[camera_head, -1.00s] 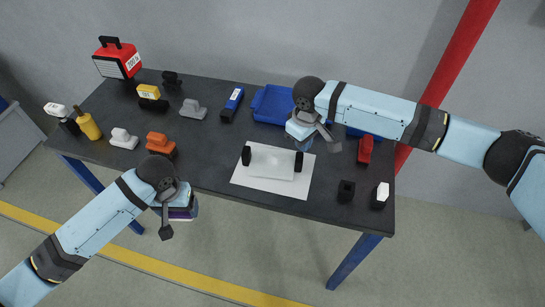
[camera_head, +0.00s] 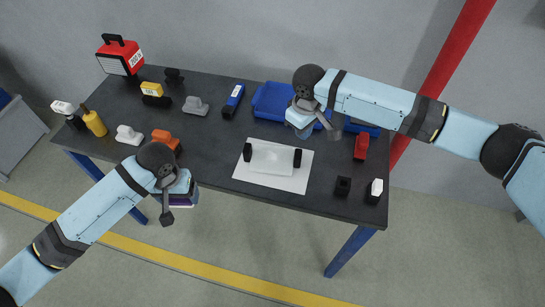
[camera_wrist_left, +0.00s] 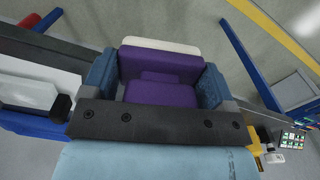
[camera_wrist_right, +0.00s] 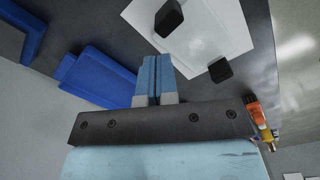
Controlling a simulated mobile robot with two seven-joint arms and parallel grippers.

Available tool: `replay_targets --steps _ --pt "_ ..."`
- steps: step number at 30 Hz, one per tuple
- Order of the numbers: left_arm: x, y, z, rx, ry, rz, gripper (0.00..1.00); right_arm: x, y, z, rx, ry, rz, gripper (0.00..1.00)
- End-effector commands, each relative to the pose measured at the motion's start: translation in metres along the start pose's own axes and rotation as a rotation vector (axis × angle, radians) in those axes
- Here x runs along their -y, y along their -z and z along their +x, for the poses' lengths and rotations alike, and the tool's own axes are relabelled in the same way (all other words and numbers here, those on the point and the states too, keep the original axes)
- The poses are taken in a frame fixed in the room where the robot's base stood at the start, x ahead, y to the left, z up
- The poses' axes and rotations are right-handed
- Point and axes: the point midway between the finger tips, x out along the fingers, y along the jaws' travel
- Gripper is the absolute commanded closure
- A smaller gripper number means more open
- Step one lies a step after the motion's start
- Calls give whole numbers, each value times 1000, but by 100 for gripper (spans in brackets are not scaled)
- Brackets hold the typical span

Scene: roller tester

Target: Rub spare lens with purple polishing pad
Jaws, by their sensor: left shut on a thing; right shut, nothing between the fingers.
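My left gripper (camera_head: 180,190) is shut on the purple polishing pad (camera_wrist_left: 162,68), which has a pale layer along one side. It holds the pad off the table's front edge, left of the white sheet. In the head view the gripper hides most of the pad. A pale, see-through plate (camera_head: 271,160), which looks like the spare lens, lies on the white sheet (camera_head: 270,181) between two black blocks. It also shows in the right wrist view (camera_wrist_right: 197,32). My right gripper (camera_head: 304,128) is shut and empty, above the table behind the sheet, by the blue tray.
The blue tray (camera_head: 270,96) lies at the back. An orange-topped block (camera_head: 166,138), a white block (camera_head: 128,135) and a yellow bottle (camera_head: 94,122) stand at the left. A red piece (camera_head: 361,146) and dark blocks stand at the right.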

Motion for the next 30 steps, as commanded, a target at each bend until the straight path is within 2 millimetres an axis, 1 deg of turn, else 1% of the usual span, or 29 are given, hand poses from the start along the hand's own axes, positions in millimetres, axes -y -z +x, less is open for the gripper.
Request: replay_targets --steps 5,12,15,18,21,30 --pt "0 0 1 0 0 0 39 0 1 -31 -4 -1 0 100" --pt "0 0 3 0 0 0 39 0 0 -82 -3 -1 -1 100" --pt "0 0 3 0 0 0 39 0 0 -98 -3 -1 -1 100" --pt "0 0 3 0 0 0 39 0 0 -108 0 -1 0 100" --pt "0 0 4 0 0 0 39 0 0 -114 -1 0 0 100" --pt "0 0 2 -1 0 0 39 1 0 -114 -4 3 -1 100"
